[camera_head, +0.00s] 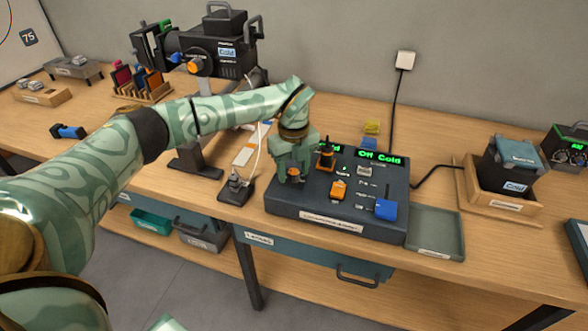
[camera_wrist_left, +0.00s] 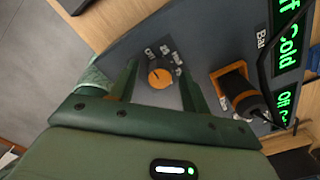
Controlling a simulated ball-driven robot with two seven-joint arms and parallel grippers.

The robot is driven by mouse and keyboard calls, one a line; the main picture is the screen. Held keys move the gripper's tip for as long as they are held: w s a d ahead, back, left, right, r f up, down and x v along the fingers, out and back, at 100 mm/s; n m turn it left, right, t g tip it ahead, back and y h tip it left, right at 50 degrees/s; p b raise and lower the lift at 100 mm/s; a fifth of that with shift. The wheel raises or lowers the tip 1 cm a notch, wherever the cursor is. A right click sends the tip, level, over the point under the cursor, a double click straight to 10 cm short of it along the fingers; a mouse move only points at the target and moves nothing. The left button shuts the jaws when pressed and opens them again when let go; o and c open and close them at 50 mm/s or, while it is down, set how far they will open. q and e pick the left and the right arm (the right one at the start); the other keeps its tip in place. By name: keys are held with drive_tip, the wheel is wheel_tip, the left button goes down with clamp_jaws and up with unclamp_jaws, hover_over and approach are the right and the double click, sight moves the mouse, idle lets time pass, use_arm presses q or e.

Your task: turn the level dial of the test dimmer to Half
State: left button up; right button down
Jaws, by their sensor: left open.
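The test dimmer is a dark box (camera_head: 385,230) on the bench, with a green display (camera_head: 380,156) reading "Off Cold". In the left wrist view, the level dial is a small orange knob (camera_wrist_left: 160,77) on a dark round base, with printed marks around it, including Off and what looks like Half. Where its pointer stands is too small to tell. My left gripper (camera_head: 291,177) is open over the left part of the box. Its fingers (camera_wrist_left: 158,80) appear on either side of the dial; contact cannot be told. The dial is hidden in the head view. My right gripper is not in view.
An orange-and-black lever (camera_wrist_left: 238,90) stands close beside the dial. An orange switch (camera_head: 338,190) and a blue block (camera_head: 386,209) are farther right on the panel. A black plug block (camera_head: 235,190) is left of the box, and an empty green tray (camera_head: 436,240) is right.

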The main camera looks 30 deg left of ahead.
use_arm(q)
drive_tip(key=c, duration=1)
drive_tip(key=shift+r, duration=0.1)
drive_tip(key=shift+r+m+p, duration=0.15)
drive_tip(key=shift+m+p, duration=0.95)
drive_tip(key=shift+p, duration=0.1)
drive_tip(key=m+p, duration=0.3)
drive_tip(key=m, duration=0.1)
drive_tip(key=m+p, duration=0.2)
drive_tip(key=m, duration=0.3)
drive_tip(key=shift+m, duration=0.4)
drive_tip(key=m+p, duration=0.1)
drive_tip(key=m, duration=0.4)
drive_tip(key=shift+m, duration=0.3)
